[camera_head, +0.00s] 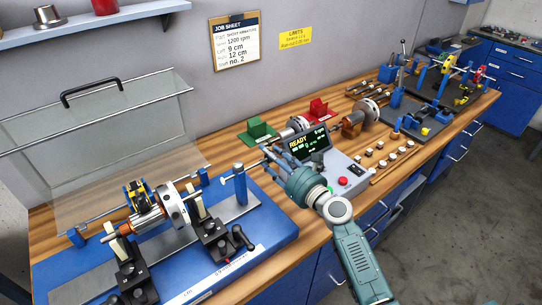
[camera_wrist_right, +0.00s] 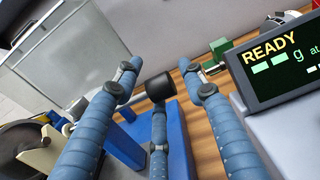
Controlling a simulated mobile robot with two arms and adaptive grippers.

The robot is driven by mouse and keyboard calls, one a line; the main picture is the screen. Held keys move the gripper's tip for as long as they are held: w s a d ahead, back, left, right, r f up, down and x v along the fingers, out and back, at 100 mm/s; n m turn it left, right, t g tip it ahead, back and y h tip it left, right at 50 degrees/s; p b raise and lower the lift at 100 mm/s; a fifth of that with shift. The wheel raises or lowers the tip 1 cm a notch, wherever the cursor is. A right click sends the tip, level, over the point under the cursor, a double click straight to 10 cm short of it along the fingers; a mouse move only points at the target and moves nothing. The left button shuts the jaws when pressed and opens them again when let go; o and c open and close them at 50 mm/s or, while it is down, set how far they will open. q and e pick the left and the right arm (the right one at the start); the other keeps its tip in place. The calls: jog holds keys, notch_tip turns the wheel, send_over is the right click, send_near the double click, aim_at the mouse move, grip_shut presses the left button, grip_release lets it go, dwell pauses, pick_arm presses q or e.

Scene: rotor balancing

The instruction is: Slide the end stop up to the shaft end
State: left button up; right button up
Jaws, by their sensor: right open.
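The end stop (camera_head: 239,184) is a blue post with a thin horizontal rod, at the right end of the balancing machine's blue base (camera_head: 275,232). In the wrist view its black knob (camera_wrist_right: 160,87) shows between my fingers, in front of blue parts. The rotor (camera_head: 172,206), with a copper-coloured middle and a pale disc, lies across cream supports left of the stop. I cannot make out clearly the shaft end or its distance from the rod tip. My right gripper (camera_head: 272,156) is open, its fingers spread around the knob; contact is unclear. My left gripper is out of view.
A grey display unit reading READY (camera_head: 345,172) stands close to my right gripper. A raised clear guard (camera_head: 95,140) is behind the machine. Green (camera_head: 258,131) and red (camera_head: 318,109) blocks and other rotors lie further along the wooden bench.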

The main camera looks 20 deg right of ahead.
jog(key=shift+c, duration=0.2)
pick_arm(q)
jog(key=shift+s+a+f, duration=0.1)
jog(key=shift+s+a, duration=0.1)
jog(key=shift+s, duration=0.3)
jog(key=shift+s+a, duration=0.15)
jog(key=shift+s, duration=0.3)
pick_arm(e)
grip_shut()
jog(key=shift+a+r, duration=0.15)
jog(key=shift+a, duration=0.1)
pick_arm(q)
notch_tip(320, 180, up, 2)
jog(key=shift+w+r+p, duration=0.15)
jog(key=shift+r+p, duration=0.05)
jog(key=shift+p, duration=0.95)
pick_arm(e)
jog(key=a, duration=0.1)
jog(key=s+a, duration=0.1)
jog(key=a, duration=0.1)
jog(key=s+a, duration=0.1)
jog(key=a, duration=0.1)
jog(key=shift+a, duration=0.2)
jog(key=shift+o, duration=0.2)
grip_release()
jog(key=shift+d, duration=0.1)
jog(key=shift+s, duration=0.1)
